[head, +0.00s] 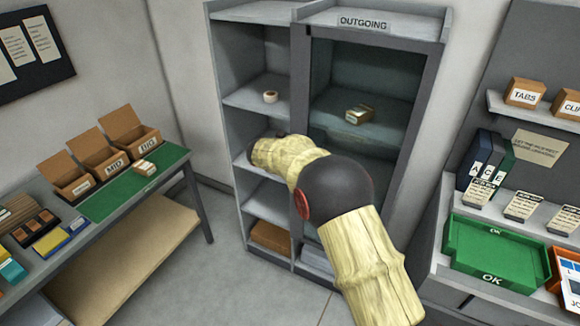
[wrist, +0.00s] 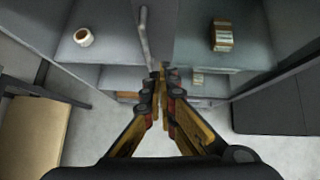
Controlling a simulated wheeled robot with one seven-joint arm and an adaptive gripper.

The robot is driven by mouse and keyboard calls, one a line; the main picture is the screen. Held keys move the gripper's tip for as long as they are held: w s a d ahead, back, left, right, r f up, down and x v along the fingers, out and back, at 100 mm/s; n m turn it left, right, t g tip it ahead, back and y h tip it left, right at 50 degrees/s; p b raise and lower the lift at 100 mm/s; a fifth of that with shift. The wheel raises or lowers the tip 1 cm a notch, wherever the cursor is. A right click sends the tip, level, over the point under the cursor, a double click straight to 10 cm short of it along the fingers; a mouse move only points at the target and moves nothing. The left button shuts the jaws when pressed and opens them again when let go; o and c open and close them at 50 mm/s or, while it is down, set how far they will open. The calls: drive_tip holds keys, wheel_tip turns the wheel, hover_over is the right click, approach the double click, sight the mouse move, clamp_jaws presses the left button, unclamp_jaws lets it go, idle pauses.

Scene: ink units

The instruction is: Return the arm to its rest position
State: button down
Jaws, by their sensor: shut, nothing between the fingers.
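My gripper (wrist: 162,78) shows in the wrist view with its yellow and black fingers together and nothing between them. It points at the middle of the grey shelf cabinet, near a vertical metal handle (wrist: 145,38). In the head view my pale, wood-textured arm with a dark joint reaches up and left from the lower right, in front of the cabinet (head: 288,165). The fingers are hidden there behind the arm.
The cabinet's OUTGOING side holds a small box (head: 359,114); its left side holds a white roll (head: 270,96). A green-topped table (head: 108,203) with cardboard bins stands left. A green OK tray (head: 490,252) is on the right counter. Floor shows between table and cabinet.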

drive_tip(key=s+a+r+n+t+y, duration=0.15)
drive_tip(key=a+n+y, duration=0.45)
drive_tip(key=a+n, duration=0.75)
drive_tip(key=s+d+r+n+g+y, duration=0.1)
drive_tip(key=s+r+n+g+y, duration=0.2)
drive_tip(key=s+n, duration=1.05)
drive_tip(key=s+d+r+n+h+b, duration=0.1)
drive_tip(key=s+d+n, duration=0.3)
drive_tip(key=s+d, duration=0.5)
drive_tip(key=s+d+r+n+h+b, duration=0.2)
drive_tip(key=s+d+r+n, duration=0.2)
drive_tip(key=s+d, duration=0.6)
drive_tip(key=s+d+r+n+g+h+b, duration=0.1)
drive_tip(key=s+d+n, duration=0.4)
drive_tip(key=s, duration=1.6)
drive_tip(key=d+r+h+b, duration=0.1)
drive_tip(key=d, duration=0.3)
drive_tip(key=shift+s+d+r+n, duration=0.15)
drive_tip(key=shift+d+r+n, duration=0.05)
drive_tip(key=shift+n, duration=0.2)
